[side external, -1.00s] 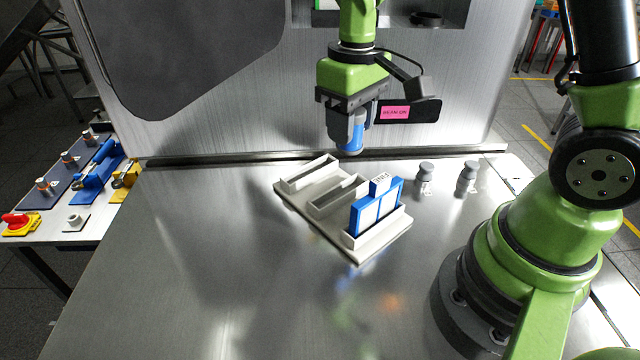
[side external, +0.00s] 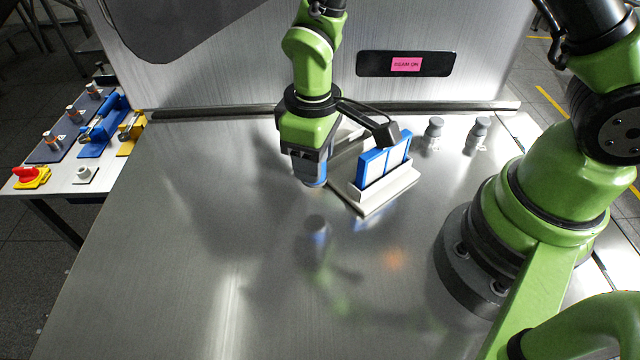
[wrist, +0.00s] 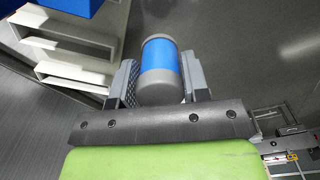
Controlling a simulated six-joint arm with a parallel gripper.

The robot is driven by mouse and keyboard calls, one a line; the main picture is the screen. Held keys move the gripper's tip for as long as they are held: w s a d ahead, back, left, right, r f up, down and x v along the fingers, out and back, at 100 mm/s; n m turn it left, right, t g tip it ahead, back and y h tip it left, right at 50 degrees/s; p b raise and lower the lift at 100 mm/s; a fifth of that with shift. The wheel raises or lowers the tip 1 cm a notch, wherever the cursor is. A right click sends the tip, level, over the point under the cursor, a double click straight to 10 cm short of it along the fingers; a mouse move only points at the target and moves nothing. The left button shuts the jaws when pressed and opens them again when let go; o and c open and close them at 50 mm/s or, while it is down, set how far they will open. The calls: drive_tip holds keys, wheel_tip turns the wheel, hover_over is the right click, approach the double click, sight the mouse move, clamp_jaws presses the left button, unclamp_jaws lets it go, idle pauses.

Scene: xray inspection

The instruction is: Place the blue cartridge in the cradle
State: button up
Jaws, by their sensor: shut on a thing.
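The blue cartridge (wrist: 161,66) is a short cylinder with a blue band and grey ends. My gripper (wrist: 160,75) is shut on it, one jaw on each side. In the side view the cartridge (side external: 313,178) hangs below my gripper (side external: 311,160), above the metal table and to the left of the white slotted rack. Its lower end seems clear of the table, with a reflection beneath it. I cannot tell which thing is the cradle.
The white rack (side external: 387,193) holds an upright blue-and-white panel (side external: 384,163); my arm hides part of the rack. Two small grey cylinders (side external: 433,132) (side external: 478,134) stand at right. A side bench (side external: 75,187) at left carries blue, yellow and red fixtures. The table's front is clear.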

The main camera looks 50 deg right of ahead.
drive_tip(key=shift+f, duration=2.8)
drive_tip(key=shift+f, duration=0.15)
drive_tip(key=o, duration=1)
